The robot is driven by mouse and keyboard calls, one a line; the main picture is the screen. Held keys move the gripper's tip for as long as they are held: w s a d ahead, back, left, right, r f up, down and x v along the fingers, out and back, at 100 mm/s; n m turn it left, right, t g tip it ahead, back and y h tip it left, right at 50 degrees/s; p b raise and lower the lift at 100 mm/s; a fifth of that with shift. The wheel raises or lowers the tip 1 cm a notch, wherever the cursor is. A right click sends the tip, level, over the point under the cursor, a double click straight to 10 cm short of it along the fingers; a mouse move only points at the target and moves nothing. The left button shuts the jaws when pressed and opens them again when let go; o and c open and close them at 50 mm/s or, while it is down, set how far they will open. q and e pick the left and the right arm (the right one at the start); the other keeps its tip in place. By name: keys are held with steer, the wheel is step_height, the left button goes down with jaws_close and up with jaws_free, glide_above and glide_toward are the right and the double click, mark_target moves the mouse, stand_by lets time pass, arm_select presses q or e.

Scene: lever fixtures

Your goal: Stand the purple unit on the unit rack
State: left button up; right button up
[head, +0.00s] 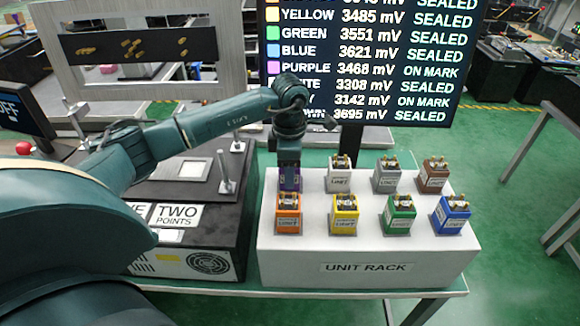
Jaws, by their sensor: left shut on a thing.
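The purple unit (289,181) is at the back left of the white unit rack (365,278), behind the orange unit (288,215). My left gripper (289,166) points down and is shut on its top. The purple unit looks upright. Its lower part is hidden by the orange unit, so I cannot tell whether it touches the rack top. My right gripper is not in view.
Yellow (344,215), green (398,215), blue (451,215), white (339,176), grey (387,176) and brown (433,176) units stand on the rack. A black tester box (190,220) is at its left. A screen (365,60) reads PURPLE 3468 mV ON MARK.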

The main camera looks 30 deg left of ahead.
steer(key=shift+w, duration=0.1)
arm_select(q)
steer(key=shift+f, duration=0.15)
steer(key=o, duration=1.2)
steer(key=shift+c, duration=0.2)
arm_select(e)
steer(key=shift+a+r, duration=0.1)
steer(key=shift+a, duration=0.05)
arm_select(q)
steer(key=shift+r, duration=0.6)
step_height(320, 180, up, 11)
steer(key=shift+f+b, duration=0.2)
steer(key=shift+b, duration=0.65)
steer(key=shift+r, duration=0.35)
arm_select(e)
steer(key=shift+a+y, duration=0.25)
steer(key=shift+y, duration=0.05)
